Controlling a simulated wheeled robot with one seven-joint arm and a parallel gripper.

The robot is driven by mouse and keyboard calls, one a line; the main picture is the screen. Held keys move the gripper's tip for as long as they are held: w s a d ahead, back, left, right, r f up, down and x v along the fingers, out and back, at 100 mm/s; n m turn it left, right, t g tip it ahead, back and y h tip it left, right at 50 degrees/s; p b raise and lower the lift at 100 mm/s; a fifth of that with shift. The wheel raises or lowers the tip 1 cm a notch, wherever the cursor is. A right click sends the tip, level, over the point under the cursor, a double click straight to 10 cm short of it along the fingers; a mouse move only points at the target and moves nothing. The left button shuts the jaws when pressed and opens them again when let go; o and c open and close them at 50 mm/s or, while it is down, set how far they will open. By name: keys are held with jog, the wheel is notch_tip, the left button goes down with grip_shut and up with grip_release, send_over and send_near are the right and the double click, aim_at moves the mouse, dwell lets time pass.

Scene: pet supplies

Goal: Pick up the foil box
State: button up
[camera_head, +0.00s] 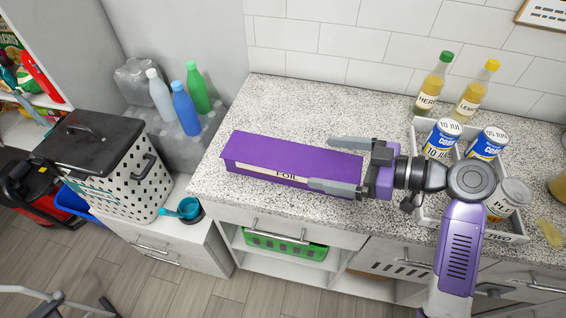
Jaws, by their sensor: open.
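The foil box (262,162) is a long purple box with a white label strip reading FOIL on its front. It lies on the speckled countertop (297,113), slanting a little down to the right, close to the counter's front edge. My gripper (335,164) is open at the box's right end. One finger is over the counter behind the box and the other overlaps the box's front right part in this view. I cannot tell how high the fingers are or whether they touch it.
A white tray (418,158) with several cans stands to the right, partly behind my arm. Two bottles (432,82) (476,90) stand behind it by the tiled wall. The counter behind the box is clear. Colored bottles and a dotted bin (128,185) stand lower left.

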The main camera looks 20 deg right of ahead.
aim_at(298, 156)
jog(key=x, duration=0.3)
jog(key=shift+w+p, duration=0.15)
jog(key=shift+p, duration=0.2)
jog(key=shift+p+x, duration=0.6)
jog(key=shift+x, duration=1.7)
jog(key=shift+w+d+f, duration=0.1)
jog(key=shift+d+f, duration=0.05)
jog(key=shift+d, duration=0.05)
jog(key=c, duration=2)
